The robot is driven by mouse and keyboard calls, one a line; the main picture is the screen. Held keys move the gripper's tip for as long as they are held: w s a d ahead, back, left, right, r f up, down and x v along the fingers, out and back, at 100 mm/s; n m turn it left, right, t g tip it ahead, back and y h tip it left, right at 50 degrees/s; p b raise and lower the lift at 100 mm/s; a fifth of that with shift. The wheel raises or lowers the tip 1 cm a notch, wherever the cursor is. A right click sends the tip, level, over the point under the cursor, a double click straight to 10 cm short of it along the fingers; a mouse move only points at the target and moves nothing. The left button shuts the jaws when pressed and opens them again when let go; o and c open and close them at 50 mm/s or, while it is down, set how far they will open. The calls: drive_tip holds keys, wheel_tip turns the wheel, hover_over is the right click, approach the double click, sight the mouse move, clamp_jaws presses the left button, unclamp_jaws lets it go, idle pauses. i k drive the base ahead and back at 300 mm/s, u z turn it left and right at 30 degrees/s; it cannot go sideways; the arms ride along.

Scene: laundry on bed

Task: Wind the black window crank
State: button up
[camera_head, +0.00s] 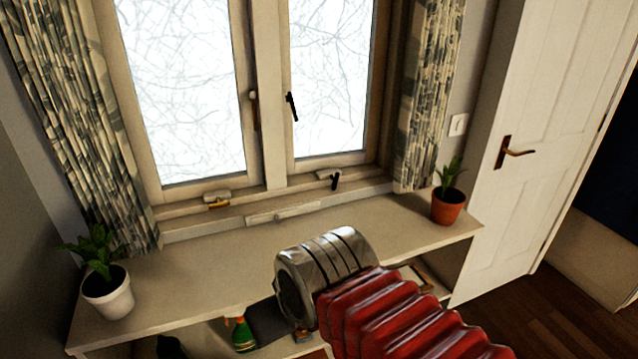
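A small black crank (335,181) sits on a pale housing at the bottom of the right window, just above the sill. A longer black handle (292,106) is on the upright frame at the left edge of that right pane. My arm reaches in from the bottom right, with red bellows and a silver metal end section over the shelf top. This section is in front of and below the black crank in the picture, apart from it. My gripper's fingers do not show.
A white-potted plant (107,293) stands at the shelf's left, an orange-potted plant (447,205) at its right end. A brass-coloured crank (217,203) is under the left window. Patterned curtains (433,95) flank the window. A white door (545,120) is right. The shelf top's middle (230,260) is clear.

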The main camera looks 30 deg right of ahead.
sight(335, 178)
drive_tip(key=u, duration=1.45)
drive_tip(key=k, duration=0.8)
drive_tip(key=z, duration=0.65)
drive_tip(key=i, duration=1)
drive_tip(key=z, duration=0.2)
